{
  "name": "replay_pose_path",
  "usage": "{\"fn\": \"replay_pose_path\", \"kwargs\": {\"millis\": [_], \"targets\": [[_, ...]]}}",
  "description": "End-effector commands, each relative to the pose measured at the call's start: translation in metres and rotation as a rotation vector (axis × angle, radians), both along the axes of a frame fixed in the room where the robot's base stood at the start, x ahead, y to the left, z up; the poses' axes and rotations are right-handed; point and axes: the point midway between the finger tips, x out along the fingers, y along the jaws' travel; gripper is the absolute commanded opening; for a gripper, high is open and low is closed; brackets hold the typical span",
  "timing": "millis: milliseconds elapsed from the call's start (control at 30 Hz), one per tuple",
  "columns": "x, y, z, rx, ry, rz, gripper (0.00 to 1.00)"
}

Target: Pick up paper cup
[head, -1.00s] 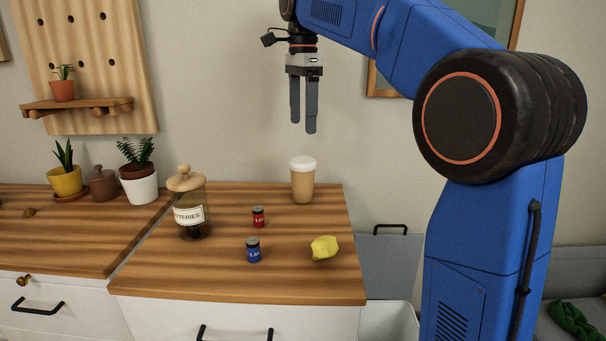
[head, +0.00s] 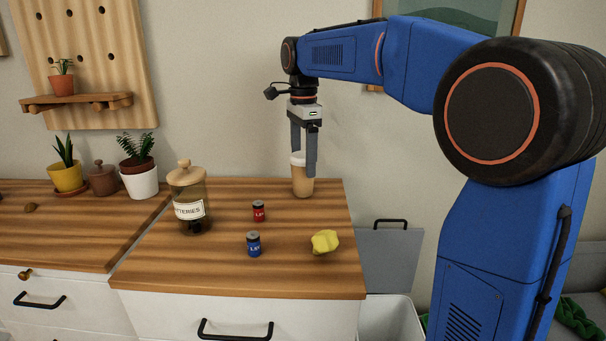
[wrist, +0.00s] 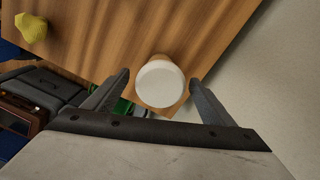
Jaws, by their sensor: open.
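The paper cup (head: 302,185) is tan with a white lid and stands upright near the back right corner of the wooden desktop. My gripper (head: 305,160) is open and points down, its fingers at the height of the cup's top. In the head view the fingers overlap the lid and hide part of it. In the wrist view the cup's white lid (wrist: 160,84) lies between the two spread fingers (wrist: 160,80), with a gap on each side. I cannot tell any contact.
A glass jar labelled batteries (head: 188,200) stands left of the cup. A red battery (head: 259,211), a blue battery (head: 254,243) and a yellow crumpled thing (head: 325,241) are in front. Potted plants stand at the left. An open white bin (head: 388,316) is right of the desk.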

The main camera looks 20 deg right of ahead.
Motion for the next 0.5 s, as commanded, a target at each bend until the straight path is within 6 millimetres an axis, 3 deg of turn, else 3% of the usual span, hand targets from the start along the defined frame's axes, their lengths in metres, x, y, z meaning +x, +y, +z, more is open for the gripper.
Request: {"fn": "replay_pose_path", "kwargs": {"millis": [233, 500], "targets": [[0.0, 0.0, -0.034, 0.0, 0.002, 0.0, 0.77], [0.001, 0.0, -0.046, 0.0, 0.0, 0.0, 0.77]]}}
